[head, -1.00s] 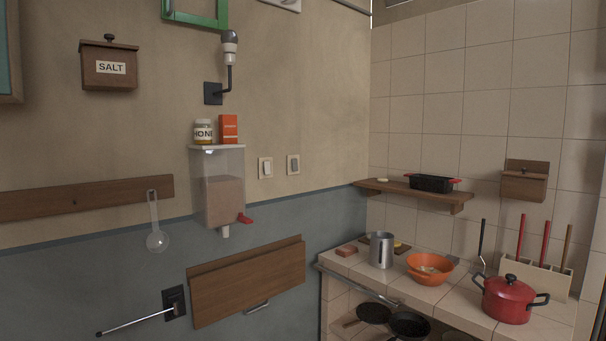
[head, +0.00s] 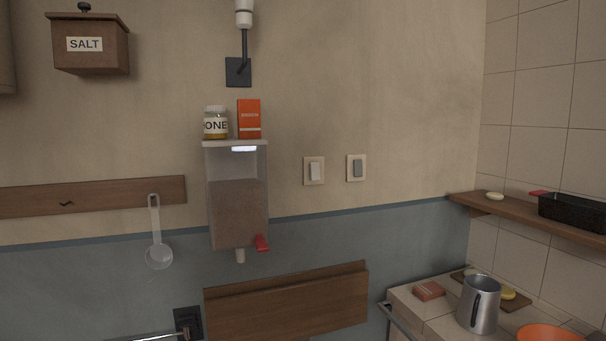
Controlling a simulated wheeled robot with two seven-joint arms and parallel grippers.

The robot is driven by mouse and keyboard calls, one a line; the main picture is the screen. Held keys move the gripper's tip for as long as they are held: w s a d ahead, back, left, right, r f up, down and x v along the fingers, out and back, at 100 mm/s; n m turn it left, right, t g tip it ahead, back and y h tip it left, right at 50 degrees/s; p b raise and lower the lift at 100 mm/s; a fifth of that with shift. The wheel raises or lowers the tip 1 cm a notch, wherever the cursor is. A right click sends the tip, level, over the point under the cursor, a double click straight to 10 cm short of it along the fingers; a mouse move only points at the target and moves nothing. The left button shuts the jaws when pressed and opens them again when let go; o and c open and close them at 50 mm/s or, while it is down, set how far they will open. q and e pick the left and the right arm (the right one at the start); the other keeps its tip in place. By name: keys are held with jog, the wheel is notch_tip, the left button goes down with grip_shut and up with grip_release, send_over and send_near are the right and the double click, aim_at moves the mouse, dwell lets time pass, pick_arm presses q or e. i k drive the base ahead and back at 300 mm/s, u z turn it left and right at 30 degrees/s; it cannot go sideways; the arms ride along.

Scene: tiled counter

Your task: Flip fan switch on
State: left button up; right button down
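Two wall switches sit side by side on the beige wall, just above the blue-grey band. The left one is a white rocker (head: 314,171) on a cream plate. The right one is a grey rocker (head: 357,168) on a similar plate. No label shows which one is the fan switch, and the on or off position of either is too small to tell. No fan is in view. Neither of my grippers is in view.
A clear dispenser (head: 238,199) with a red lever hangs left of the switches, with a honey jar (head: 216,123) and orange box (head: 249,119) on top. A folded wooden panel (head: 287,305) is below. A tiled counter with a metal jug (head: 478,304) and a shelf (head: 530,219) are right.

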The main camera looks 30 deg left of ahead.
aim_at(357, 165)
jog(key=u, duration=1)
jog(key=i, duration=0.8)
jog(key=u, duration=0.9)
